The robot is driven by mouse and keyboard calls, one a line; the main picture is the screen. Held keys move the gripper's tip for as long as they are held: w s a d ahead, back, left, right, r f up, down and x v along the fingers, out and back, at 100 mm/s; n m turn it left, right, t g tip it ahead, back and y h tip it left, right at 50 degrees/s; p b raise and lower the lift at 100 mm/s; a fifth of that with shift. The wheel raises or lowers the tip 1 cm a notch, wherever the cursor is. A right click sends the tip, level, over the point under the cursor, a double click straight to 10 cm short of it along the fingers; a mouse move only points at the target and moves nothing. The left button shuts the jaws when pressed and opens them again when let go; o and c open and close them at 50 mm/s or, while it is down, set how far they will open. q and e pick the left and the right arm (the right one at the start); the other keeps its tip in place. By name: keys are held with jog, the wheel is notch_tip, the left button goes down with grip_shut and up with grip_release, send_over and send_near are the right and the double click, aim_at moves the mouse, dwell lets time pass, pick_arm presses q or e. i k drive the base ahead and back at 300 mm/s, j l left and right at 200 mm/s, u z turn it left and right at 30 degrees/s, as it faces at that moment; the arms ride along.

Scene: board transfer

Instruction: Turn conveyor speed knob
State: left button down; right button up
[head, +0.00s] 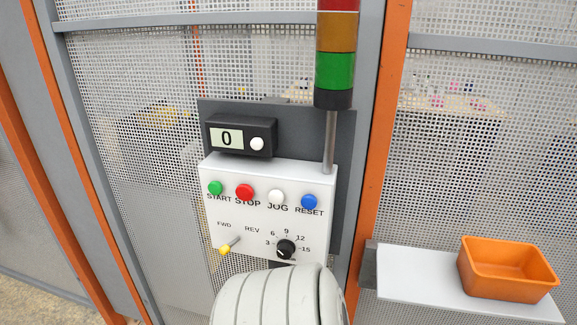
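The black speed knob (286,248) sits at the lower right of the white control panel (215,240). Its scale reads 3, 6, 9, 12 and 15. Its small white mark seems to point down and left, below the 3. The display box (240,136) above the panel reads 0. A light grey, ribbed, rounded part of my arm (275,300) rises from the bottom edge to just below the knob and covers the panel's lower edge there. Neither gripper's fingers can be made out, and I cannot tell whether anything touches the knob.
Green, red, white and blue buttons (245,191) line the panel above a yellow-tipped FWD/REV switch (225,249). A signal tower (335,70) stands behind the panel's upper right. An orange bin (508,268) sits on a white shelf (420,272) at right. Perforated fencing (130,90) lies behind.

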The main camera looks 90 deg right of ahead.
aim_at(286, 247)
jog(key=z, duration=2.55)
